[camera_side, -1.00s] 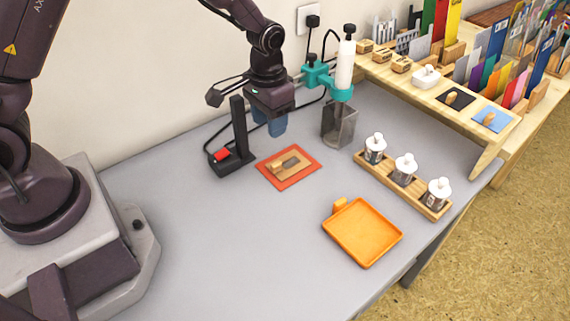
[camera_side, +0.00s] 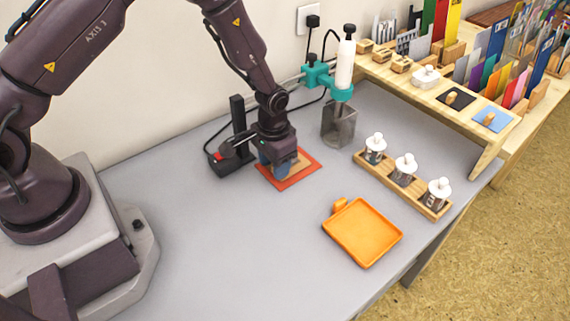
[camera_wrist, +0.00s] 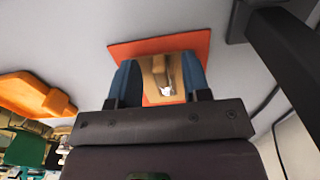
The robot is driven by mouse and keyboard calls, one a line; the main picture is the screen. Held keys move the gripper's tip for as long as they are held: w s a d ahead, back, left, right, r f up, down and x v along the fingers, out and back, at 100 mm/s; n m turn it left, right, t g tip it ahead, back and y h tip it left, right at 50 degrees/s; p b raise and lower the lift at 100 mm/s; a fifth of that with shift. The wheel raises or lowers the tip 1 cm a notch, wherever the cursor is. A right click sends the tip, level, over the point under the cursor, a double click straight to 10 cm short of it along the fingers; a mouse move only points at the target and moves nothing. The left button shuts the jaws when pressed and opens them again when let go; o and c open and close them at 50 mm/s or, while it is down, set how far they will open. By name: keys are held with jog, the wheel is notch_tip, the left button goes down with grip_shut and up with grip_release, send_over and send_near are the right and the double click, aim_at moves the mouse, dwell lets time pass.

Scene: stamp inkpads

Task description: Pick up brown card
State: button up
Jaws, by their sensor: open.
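The brown card (camera_side: 299,163) lies on an orange-red mat (camera_side: 286,185) on the grey table, mostly hidden by my gripper in the side view. My gripper (camera_side: 277,172) is low over the card with its blue fingers pointing down. The orange-red mat (camera_wrist: 135,48) spreads beyond the fingers. I cannot tell whether the fingers touch the card.
A black stand (camera_side: 237,118) with a red button is close at the gripper's left. An orange tray (camera_side: 362,233) and a wooden rack (camera_side: 432,205) of white-capped bottles stand to the right.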

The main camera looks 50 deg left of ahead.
grip_shut()
jog(key=shift+r, duration=0.1)
